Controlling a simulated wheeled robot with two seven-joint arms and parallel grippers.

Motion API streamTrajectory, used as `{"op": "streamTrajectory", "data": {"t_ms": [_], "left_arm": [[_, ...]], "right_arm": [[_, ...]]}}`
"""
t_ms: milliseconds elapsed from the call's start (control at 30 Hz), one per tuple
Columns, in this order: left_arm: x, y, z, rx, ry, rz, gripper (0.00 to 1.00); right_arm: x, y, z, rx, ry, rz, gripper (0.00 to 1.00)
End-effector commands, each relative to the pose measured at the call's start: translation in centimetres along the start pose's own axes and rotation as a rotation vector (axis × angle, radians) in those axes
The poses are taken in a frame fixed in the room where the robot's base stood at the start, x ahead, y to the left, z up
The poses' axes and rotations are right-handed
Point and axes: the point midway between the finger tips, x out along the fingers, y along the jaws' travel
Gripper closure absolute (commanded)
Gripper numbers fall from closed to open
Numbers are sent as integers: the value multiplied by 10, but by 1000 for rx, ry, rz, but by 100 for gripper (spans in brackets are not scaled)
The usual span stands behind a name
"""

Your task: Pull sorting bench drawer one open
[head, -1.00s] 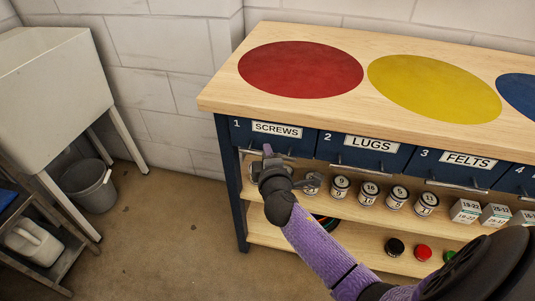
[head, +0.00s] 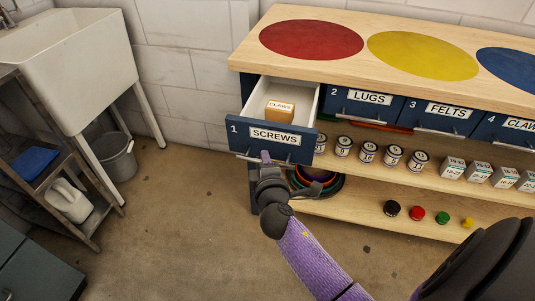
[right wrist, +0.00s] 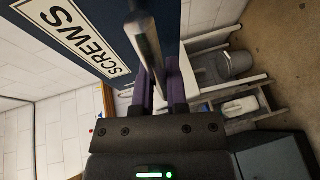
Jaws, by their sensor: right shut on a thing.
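Drawer one (head: 242,131), blue with a white "SCREWS" label, stands pulled out from the bench (head: 300,68). My right gripper (head: 266,158) is at the drawer's bar handle (head: 245,157), below the label. In the right wrist view my right gripper (right wrist: 160,85) is shut on the metal handle (right wrist: 145,40), with the "SCREWS" label (right wrist: 75,38) beside it. My left gripper is not in view.
Drawers two (head: 365,102), three (head: 438,115) and four are shut. Shelves below hold cans (head: 368,151), boxes (head: 453,167) and coloured lids (head: 417,213). A sink (head: 75,65), bucket (head: 117,158) and cart stand at the left. The floor (head: 180,220) before the drawer is clear.

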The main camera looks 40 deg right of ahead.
Motion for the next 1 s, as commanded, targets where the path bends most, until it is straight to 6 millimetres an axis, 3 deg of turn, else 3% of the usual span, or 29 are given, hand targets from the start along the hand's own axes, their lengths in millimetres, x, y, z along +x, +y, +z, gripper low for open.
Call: {"op": "streamTrajectory", "data": {"t_ms": [667, 700, 833, 1000], "left_arm": [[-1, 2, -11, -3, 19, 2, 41], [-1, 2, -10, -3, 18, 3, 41], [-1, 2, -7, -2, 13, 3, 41], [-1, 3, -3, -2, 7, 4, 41]], "right_arm": [[-10, -3, -4, 0, -1, -1, 100], [-10, -3, -4, 0, -1, -1, 77], [-10, -2, -4, 0, 0, -1, 49], [-10, -2, -4, 0, 0, 0, 48]]}}
